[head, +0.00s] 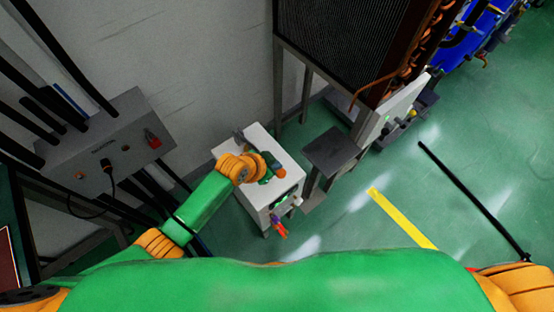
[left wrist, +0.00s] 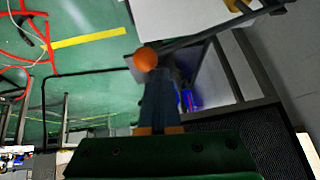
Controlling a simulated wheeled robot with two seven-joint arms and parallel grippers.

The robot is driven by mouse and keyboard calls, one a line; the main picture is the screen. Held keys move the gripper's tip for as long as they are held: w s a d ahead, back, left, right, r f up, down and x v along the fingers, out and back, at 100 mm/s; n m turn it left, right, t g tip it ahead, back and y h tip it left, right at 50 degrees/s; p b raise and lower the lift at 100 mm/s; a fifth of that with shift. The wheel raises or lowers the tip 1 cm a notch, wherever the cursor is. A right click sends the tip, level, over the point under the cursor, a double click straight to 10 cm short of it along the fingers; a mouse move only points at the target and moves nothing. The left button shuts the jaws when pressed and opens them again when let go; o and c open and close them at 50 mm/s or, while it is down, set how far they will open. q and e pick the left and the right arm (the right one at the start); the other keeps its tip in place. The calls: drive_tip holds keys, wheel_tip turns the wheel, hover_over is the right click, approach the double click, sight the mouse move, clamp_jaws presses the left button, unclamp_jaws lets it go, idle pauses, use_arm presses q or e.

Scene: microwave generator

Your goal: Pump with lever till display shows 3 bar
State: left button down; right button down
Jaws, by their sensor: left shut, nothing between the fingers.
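A white pump box (head: 237,153) stands on the floor at the centre of the head view. A dark lever (left wrist: 205,36) ending in an orange ball knob (left wrist: 145,59) crosses above it in the left wrist view; the knob also shows in the head view (head: 281,173). My left gripper (left wrist: 160,92) is shut and empty, its fingertips close to the knob; I cannot tell whether they touch it. A small, partly greenish display (head: 284,199) seems to be on the box's front, too small to read. My right gripper is out of view.
A grey control box (head: 110,140) with black cables is at the left. A dark-finned unit (head: 345,45) on legs and a small grey stand (head: 335,150) are right of the pump box.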

use_arm(q)
wheel_tip(320, 180, down, 6)
drive_tip(key=s+d+b, duration=0.1)
drive_tip(key=s+b, duration=0.1)
drive_tip(key=b, duration=0.1)
drive_tip(key=shift+s+d+b, duration=0.15)
drive_tip(key=shift+d+b, duration=0.15)
drive_tip(key=shift+b, duration=0.1)
idle(4.8)
drive_tip(key=shift+f, duration=0.1)
drive_tip(key=shift+w+a+r+p, duration=0.2)
drive_tip(key=shift+w+r+p, duration=0.05)
drive_tip(key=shift+r+p, duration=0.5)
drive_tip(key=shift+w+a+r+p, duration=0.15)
drive_tip(key=shift+w+r+p, duration=0.15)
drive_tip(key=shift+r+p, duration=0.4)
drive_tip(key=shift+w+a+r+p, duration=0.25)
drive_tip(key=shift+r+p, duration=0.3)
drive_tip(key=shift+r, duration=0.35)
wheel_tip(320, 180, up, 6)
drive_tip(key=w+a+p, duration=0.1)
drive_tip(key=w+p, duration=0.1)
drive_tip(key=p, duration=0.2)
drive_tip(key=shift+w+a+p, duration=0.2)
drive_tip(key=shift+a+p, duration=0.05)
drive_tip(key=shift+p, duration=0.05)
